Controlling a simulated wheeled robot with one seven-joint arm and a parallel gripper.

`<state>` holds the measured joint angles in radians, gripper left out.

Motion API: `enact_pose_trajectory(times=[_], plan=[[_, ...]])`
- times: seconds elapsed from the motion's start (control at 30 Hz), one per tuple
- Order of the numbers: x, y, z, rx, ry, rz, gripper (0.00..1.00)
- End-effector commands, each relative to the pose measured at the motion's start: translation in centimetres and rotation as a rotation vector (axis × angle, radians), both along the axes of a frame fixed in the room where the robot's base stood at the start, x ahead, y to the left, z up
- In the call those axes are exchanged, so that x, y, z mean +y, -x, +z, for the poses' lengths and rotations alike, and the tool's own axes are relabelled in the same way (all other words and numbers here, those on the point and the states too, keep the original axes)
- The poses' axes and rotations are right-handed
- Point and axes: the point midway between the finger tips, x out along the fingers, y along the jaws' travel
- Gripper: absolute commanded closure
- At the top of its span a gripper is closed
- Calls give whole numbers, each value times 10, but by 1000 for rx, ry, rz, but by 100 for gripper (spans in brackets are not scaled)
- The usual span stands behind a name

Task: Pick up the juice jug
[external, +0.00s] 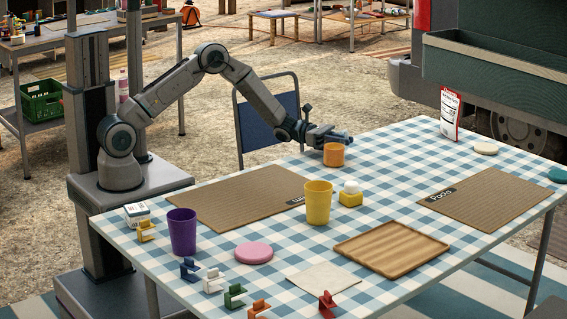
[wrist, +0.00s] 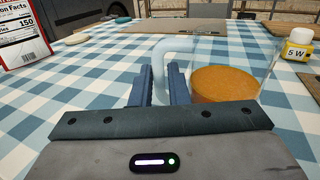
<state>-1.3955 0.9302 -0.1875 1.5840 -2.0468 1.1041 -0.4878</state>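The juice jug is clear with orange juice in it. In the external view its orange body (external: 334,155) stands upright on the checked table near the far edge. In the wrist view the juice (wrist: 226,83) shows right of my fingers, and the pale, see-through handle (wrist: 159,62) rises between them. My gripper (external: 330,137) reaches in level from the left, at the jug's upper part. In the wrist view my gripper (wrist: 160,85) has its two dark fingers close together on either side of the handle, with little gap left. The jug's clear walls are hard to make out.
A red and white carton (external: 450,114) stands at the far right. A yellow cup (external: 318,202) and a small yellow jar (external: 351,194) stand nearer than the jug. A purple cup (external: 182,232), a wooden tray (external: 391,248) and brown mats lie around. The cloth right of the jug is clear.

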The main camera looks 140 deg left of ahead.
Motion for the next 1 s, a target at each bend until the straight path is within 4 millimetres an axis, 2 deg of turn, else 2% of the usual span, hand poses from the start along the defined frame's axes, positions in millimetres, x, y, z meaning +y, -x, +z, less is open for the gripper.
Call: enact_pose_trajectory(times=[0.1, 0.33, 0.37, 0.4, 0.43, 1.0], plan=[[4, -10, -1, 1, -1, 0, 85], [5, -12, 0, 1, -1, 1, 85], [5, -12, 0, 1, -1, 0, 88], [5, -12, 0, 1, -1, 1, 99], [5, -12, 0, 1, -1, 1, 100], [5, -12, 7, -2, -2, 0, 100]])
